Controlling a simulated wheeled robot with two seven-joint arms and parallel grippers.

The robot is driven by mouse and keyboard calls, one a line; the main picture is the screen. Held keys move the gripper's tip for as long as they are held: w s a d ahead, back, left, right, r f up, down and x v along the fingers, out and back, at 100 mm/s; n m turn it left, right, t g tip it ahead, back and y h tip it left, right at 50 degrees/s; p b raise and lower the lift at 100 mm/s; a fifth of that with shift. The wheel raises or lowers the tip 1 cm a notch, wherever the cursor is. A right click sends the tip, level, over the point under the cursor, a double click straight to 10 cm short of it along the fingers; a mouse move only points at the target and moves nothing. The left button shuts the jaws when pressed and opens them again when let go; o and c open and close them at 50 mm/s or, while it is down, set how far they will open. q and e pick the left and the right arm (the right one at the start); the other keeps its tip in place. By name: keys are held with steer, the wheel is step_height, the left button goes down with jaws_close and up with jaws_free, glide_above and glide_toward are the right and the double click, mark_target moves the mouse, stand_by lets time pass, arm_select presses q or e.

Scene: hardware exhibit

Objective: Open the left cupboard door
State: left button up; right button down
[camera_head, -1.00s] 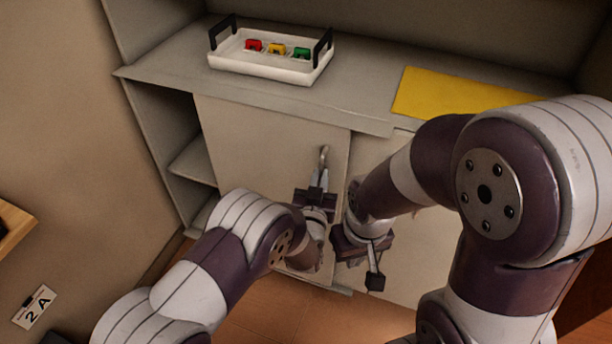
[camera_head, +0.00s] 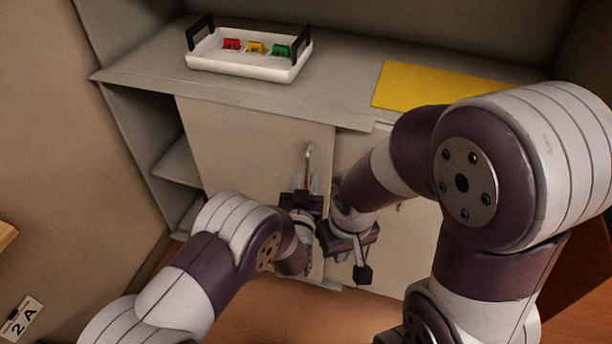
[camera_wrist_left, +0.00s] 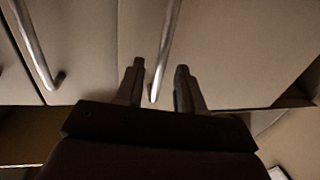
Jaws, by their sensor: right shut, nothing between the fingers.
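My right gripper (camera_head: 362,272) is shut and empty, low in front of the right door (camera_head: 400,240).
A white tray (camera_head: 240,66) with black handles holds red, yellow and green pieces on the countertop (camera_head: 340,85). A yellow sheet (camera_head: 430,90) lies to its right. Open shelves (camera_head: 180,165) are left of the door. A second bar handle (camera_wrist_left: 36,45) shows in the left wrist view.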

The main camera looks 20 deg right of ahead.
arm_select(q)
steer(key=p+v, duration=0.1)
steer(key=v, duration=1)
steer(key=shift+r, duration=0.1)
